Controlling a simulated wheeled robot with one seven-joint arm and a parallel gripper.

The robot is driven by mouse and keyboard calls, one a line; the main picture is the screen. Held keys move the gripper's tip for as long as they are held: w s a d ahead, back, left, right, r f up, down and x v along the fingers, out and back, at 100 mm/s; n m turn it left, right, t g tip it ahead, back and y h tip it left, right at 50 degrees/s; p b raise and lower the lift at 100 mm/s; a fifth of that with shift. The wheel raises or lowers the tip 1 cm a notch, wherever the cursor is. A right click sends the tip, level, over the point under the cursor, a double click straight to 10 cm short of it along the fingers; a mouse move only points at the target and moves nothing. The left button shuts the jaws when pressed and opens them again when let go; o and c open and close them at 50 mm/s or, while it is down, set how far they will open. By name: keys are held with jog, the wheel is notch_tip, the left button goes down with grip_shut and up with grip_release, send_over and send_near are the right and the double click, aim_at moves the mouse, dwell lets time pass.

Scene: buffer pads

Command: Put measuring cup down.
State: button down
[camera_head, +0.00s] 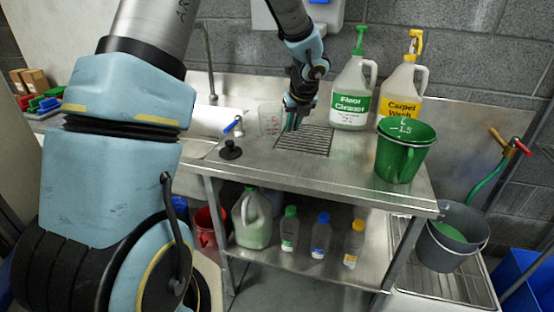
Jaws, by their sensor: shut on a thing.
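The measuring cup (270,119) is clear with reddish markings on its side. It is at the left end of the grated drain (318,140) on the steel counter, upright or nearly so. My gripper (290,122) is shut on the cup at its right side, where the handle would be; the fingers partly hide that part. I cannot tell whether the cup's base touches the counter.
A green pitcher (402,152) stands at the counter's right end. Floor cleaner (352,95) and carpet wash (402,90) jugs stand behind the drain. A black knobbed thing (230,151) and a blue-handled tap (232,126) are left of the cup. The front counter strip is clear.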

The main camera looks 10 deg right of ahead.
notch_tip(320, 180, down, 9)
jog(key=shift+f, duration=0.15)
jog(key=shift+f, duration=0.1)
dwell(0.3)
jog(key=c, duration=0.9)
grip_release()
jog(key=v, duration=1.2)
jog(key=s+a+n+g, duration=0.1)
jog(key=s+a+n, duration=0.3)
jog(key=a+n, duration=0.5)
jog(key=s+a+r+n+g, duration=0.1)
jog(key=s+a+n, duration=0.4)
jog(key=a+n, duration=0.4)
jog(key=s+a+n+g, duration=0.1)
jog(key=s+a+n, duration=0.3)
jog(key=a+n, duration=0.5)
jog(key=shift+s+a+r+n+g+h, duration=0.1)
jog(key=shift+n, duration=1.05)
jog(key=shift+s+a+r+n+g+h, duration=0.1)
jog(key=shift+n, duration=1.1)
jog(key=shift+s+r+n+g+h, duration=0.1)
jog(key=shift+n, duration=1.05)
